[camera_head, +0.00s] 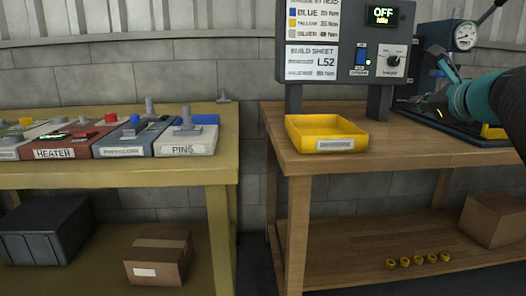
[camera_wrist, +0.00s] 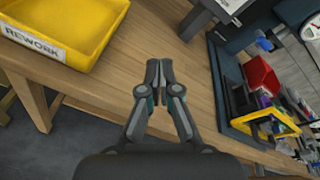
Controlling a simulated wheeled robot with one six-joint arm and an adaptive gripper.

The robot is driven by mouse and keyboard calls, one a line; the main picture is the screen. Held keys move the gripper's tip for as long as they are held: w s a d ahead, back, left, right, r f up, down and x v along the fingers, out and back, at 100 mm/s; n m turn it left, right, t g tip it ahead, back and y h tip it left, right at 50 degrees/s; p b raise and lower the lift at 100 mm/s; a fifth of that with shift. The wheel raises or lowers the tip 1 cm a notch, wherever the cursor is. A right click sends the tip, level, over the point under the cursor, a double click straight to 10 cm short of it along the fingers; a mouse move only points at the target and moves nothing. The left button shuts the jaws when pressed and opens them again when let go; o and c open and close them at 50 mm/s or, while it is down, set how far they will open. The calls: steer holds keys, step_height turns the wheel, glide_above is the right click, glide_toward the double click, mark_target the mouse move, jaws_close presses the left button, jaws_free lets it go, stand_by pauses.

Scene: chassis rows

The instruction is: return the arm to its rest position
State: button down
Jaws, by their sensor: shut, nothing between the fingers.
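My gripper (camera_wrist: 158,72) is shut and empty in the wrist view, its fingertips together above the wooden bench top (camera_wrist: 125,75). In the head view my arm comes in from the right edge, and my gripper (camera_head: 436,108) is over the right part of the right bench, in front of the dark press. The fingers are small and dark there and hard to make out.
A yellow rework tray (camera_head: 326,134) sits at the right bench's front left; the wrist view shows it too (camera_wrist: 70,30). A control panel (camera_head: 345,42) reading OFF stands behind it. A press with a gauge (camera_head: 465,36) is at right. The left bench holds labelled stations (camera_head: 187,137).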

steer(key=s+a+f+n+g+p, duration=0.1)
steer(key=s+a+f+n+g, duration=0.2)
steer(key=s+f+n, duration=0.35)
steer(key=s+a+f+n+g+h+p, duration=0.1)
steer(key=s+a+f+n+g, duration=0.25)
steer(key=f+n, duration=0.45)
steer(key=s+a+f+n+g+p, duration=0.2)
steer(key=s+a+f+n, duration=0.1)
steer(key=s+f+n, duration=0.4)
steer(key=s+a+f+n+g+p, duration=0.1)
steer(key=s+a+f+n+p, duration=0.2)
steer(key=s+a+n, duration=0.3)
steer(key=shift+s+a+f+p, duration=0.4)
steer(key=shift+s+a, duration=0.45)
steer(key=shift+s, duration=0.75)
